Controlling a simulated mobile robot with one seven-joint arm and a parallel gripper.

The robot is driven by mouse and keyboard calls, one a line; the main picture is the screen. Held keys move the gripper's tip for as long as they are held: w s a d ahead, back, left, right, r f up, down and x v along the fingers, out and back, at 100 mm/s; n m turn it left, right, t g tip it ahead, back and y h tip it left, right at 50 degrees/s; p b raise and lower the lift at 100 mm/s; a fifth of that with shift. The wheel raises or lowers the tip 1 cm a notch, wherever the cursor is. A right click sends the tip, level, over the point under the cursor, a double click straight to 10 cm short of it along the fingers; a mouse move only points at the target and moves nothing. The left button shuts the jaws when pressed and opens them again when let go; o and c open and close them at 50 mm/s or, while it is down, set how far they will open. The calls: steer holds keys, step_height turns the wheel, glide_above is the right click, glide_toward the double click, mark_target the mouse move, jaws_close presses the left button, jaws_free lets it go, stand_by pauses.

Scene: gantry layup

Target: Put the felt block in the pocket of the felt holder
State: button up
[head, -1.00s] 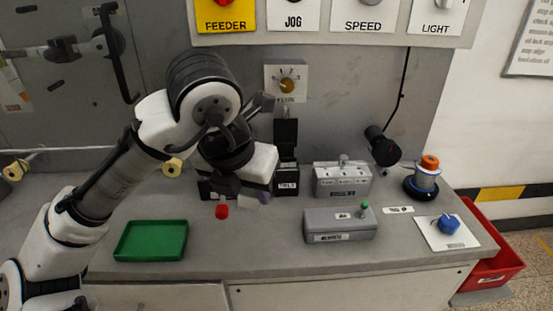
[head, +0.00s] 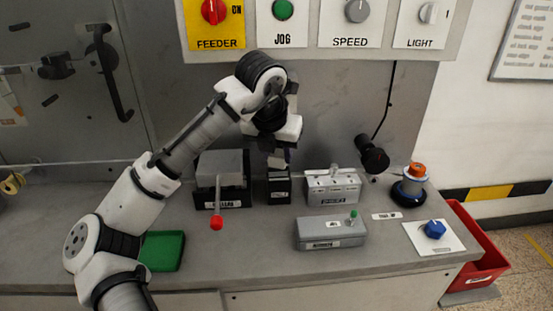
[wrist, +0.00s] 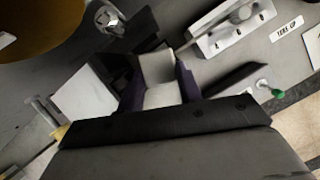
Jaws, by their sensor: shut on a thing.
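The felt holder (head: 278,187) is a small black box with a white label, standing on the bench between two grey units. My gripper (head: 279,162) is directly above it in the head view, pointing down. In the wrist view my gripper (wrist: 158,75) has its dark fingers shut on a light grey felt block (wrist: 161,96). Dark parts that look like the holder (wrist: 118,66) show just beyond the fingers. The pocket opening is hidden by the gripper and block, so I cannot tell whether the block's lower end is inside it.
A grey unit with a red-knobbed lever (head: 217,222) stands left of the holder. A grey switch box (head: 333,188) is close on the right. A longer grey box (head: 331,234) is in front right. A green tray (head: 163,252) lies at left. The bench front centre is clear.

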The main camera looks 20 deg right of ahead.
mark_target(276, 161)
steer(key=shift+f, duration=1.3)
steer(key=shift+f, duration=0.15)
steer(key=o, duration=1)
steer(key=shift+r, duration=0.25)
steer(key=v, duration=1.2)
